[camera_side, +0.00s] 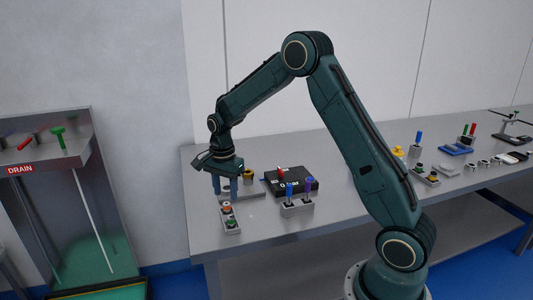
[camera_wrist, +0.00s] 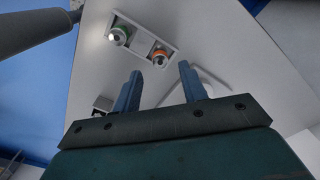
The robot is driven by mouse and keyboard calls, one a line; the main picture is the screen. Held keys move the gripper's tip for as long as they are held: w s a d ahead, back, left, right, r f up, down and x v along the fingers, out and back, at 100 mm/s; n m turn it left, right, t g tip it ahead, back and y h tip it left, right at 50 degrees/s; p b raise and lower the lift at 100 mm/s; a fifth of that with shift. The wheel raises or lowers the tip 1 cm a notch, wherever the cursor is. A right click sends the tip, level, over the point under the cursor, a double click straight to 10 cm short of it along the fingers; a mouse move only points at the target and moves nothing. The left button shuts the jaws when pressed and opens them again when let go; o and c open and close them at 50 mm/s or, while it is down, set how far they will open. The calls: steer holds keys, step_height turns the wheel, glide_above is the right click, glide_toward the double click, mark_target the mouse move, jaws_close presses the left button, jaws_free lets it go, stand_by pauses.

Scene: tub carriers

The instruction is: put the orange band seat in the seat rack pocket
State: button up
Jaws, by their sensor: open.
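The orange band seat (camera_wrist: 159,57) is a small round metal piece with an orange band. It stands in a pale grey two-place holder (camera_wrist: 141,41), beside a green-banded piece (camera_wrist: 119,34). In the side view the orange band seat (camera_side: 227,206) is at the holder's far end, close to my gripper (camera_side: 226,186). My gripper also shows in the wrist view (camera_wrist: 160,78), with its two blue fingers apart and nothing between them. The fingers are above the table and apart from the orange band seat. I cannot tell which holder is the seat rack, and no empty pocket is clearly visible.
A flat grey plate (camera_side: 254,194) with a yellow-brown piece (camera_side: 248,175) lies behind the fingers. Another small holder (camera_side: 426,178) is farther right. The table's left front is clear.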

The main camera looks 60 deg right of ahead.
mark_target(227, 204)
step_height(227, 204, up, 8)
steer(key=shift+r, duration=0.2)
stand_by(0.7)
steer(key=s+a+r+n+t, duration=0.3)
steer(key=s+a+r+n, duration=0.45)
steer(key=s+r, duration=0.45)
steer(key=s+a+f+n+t, duration=0.1)
steer(key=s+a+n, duration=0.1)
steer(key=s+n, duration=0.3)
steer(key=s+a+n+t, duration=0.1)
steer(key=s+n, duration=0.4)
steer(key=s, duration=0.7)
steer(key=shift+a+f+t, duration=0.3)
steer(key=shift+a+f, duration=0.1)
steer(key=shift+a, duration=0.1)
steer(key=shift+n, duration=0.25)
